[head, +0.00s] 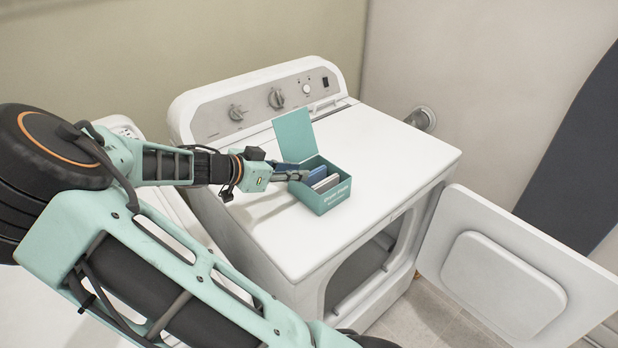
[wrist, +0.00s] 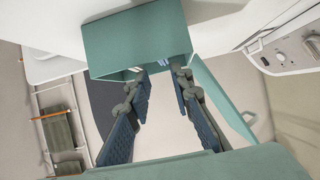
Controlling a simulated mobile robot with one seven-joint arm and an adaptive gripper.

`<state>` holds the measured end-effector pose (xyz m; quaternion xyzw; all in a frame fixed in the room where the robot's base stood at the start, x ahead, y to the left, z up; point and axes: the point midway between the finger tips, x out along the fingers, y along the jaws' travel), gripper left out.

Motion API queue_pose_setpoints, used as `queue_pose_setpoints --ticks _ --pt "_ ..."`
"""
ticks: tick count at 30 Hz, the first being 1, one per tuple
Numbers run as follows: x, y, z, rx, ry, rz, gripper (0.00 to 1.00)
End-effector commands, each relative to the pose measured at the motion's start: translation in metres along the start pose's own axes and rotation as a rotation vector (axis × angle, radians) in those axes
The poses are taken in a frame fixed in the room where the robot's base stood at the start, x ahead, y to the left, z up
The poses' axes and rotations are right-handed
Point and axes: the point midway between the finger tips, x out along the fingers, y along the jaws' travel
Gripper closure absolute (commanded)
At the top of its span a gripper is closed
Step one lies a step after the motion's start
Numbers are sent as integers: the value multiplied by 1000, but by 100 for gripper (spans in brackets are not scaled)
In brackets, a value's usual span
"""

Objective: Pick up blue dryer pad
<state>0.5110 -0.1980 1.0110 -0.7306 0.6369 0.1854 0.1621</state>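A small teal box (head: 330,195) with its lid (head: 295,135) raised stands on top of the white dryer. Inside it, a blue dryer pad (head: 316,174) shows beside grey and white pads (head: 327,183). My gripper (head: 303,174) reaches in from the left, its fingertips at the box's left side. In the wrist view, my gripper (wrist: 160,82) is open, with its dark blue-faced fingers spread and nothing visible between them. The box's teal wall (wrist: 135,40) is just beyond the tips. Only slivers of the pads show there; I cannot tell whether the fingertips touch any.
The dryer top (head: 390,160) is otherwise clear. Its control panel (head: 265,100) with knobs rises behind the box. The dryer door (head: 500,280) hangs open at the right. A dark board (head: 580,150) leans by the right wall. Another white appliance (head: 120,125) stands at the left.

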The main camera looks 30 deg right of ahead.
Motion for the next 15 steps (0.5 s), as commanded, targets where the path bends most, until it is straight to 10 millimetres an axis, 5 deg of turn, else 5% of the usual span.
queue_pose_setpoints --ticks 15 --pt "57 -3 2 -3 -1 3 80"
